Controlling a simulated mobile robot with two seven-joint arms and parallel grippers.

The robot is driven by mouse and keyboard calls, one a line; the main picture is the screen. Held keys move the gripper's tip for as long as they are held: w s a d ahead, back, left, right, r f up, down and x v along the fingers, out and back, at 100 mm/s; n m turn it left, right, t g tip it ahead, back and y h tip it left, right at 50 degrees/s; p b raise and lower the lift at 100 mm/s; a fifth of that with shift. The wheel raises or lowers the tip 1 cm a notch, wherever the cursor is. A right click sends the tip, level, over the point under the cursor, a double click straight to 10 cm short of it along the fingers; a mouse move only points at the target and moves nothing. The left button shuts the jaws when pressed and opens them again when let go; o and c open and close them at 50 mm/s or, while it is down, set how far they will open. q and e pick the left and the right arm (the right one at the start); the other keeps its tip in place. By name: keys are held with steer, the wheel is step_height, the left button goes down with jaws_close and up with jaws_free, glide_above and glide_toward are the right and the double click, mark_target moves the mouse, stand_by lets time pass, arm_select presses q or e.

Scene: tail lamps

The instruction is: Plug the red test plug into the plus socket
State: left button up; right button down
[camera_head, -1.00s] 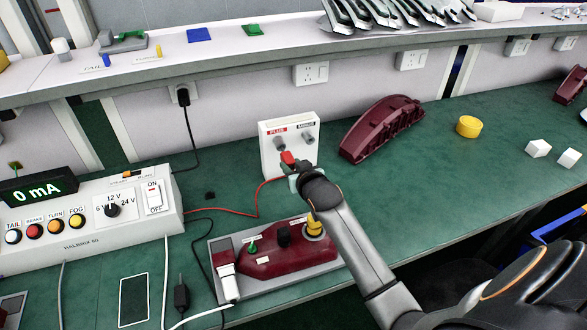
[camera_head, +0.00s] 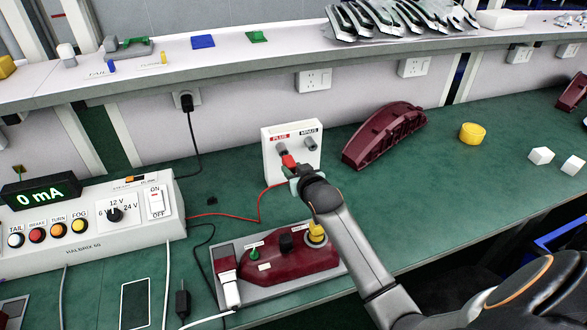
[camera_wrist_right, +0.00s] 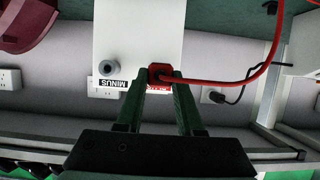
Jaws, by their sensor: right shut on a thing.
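The white socket box (camera_head: 292,170) stands at the back of the green bench, with a PLUS label and a MINUS label. The grey plus socket (camera_head: 281,148) is at its left and the minus socket (camera_head: 311,143) at its right. My right gripper (camera_head: 294,172) is shut on the red test plug (camera_head: 288,160), just in front of and below the plus socket. In the right wrist view the plug (camera_wrist_right: 160,73) sits between the fingertips and hides the plus socket; the minus socket (camera_wrist_right: 108,67) is clear beside it. I cannot tell whether the plug touches the socket. My left gripper is not in view.
A red cable (camera_head: 259,205) runs from the plug to the power supply (camera_head: 100,225), which reads 0 mA. A dark red lamp housing (camera_head: 385,135) lies right of the box. A lamp assembly (camera_head: 290,266) on a grey plate lies in front, near my right arm.

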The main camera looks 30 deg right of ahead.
stand_by(0.6)
steer(key=shift+p, duration=0.35)
steer(key=shift+w+d+b, duration=0.25)
steer(key=shift+w+b, duration=0.05)
steer(key=shift+w, duration=0.6)
steer(key=shift+c, duration=2.3)
jaws_free()
steer(key=v, duration=1.2)
steer(key=shift+s+p, duration=0.25)
steer(key=shift+p, duration=0.05)
